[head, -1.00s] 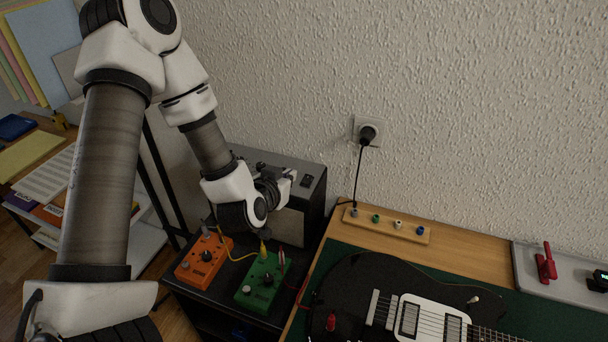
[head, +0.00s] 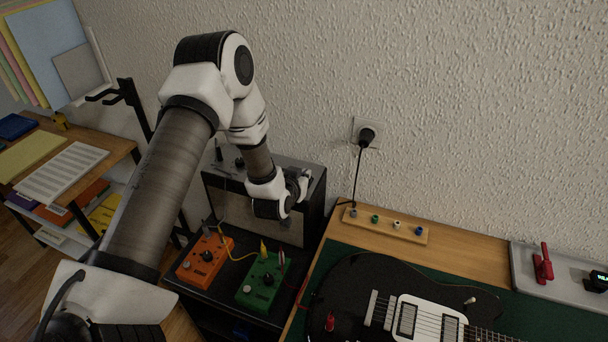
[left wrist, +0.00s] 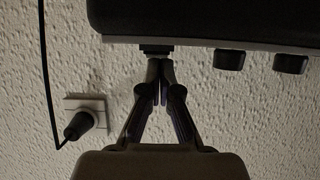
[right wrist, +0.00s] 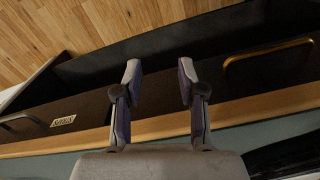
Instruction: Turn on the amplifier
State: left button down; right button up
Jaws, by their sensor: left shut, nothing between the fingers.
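The amplifier (head: 314,205) is a dark box with a pale front, standing on a black stand against the wall. My left gripper (head: 304,178) is at the right end of its top panel and hides the rocker switch there. In the left wrist view the left gripper (left wrist: 160,66) is shut and empty. Its fingertips sit right at a small dark switch (left wrist: 158,49) on the panel; I cannot tell whether they touch it. Two dark knobs (left wrist: 229,60) lie beside it. My right gripper (right wrist: 160,72) is open and empty, seen only in the right wrist view.
An orange pedal (head: 205,258) and a green pedal (head: 262,279) with cables stand before the amplifier. A plugged wall socket (head: 366,132) is to its right. A black guitar (head: 345,288) lies on the table beside a wooden strip (head: 385,225) of coloured jacks.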

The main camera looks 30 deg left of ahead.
pick_arm(q)
jog(key=shift+w, duration=0.1)
jog(key=shift+f, duration=0.2)
jog(key=shift+s+d+f+g, duration=0.1)
jog(key=shift+s+f+g, duration=0.05)
jog(key=shift+s, duration=0.25)
jog(key=shift+s+d+f+g, duration=0.1)
jog(key=shift+s+g, duration=0.05)
jog(key=shift+s, duration=0.25)
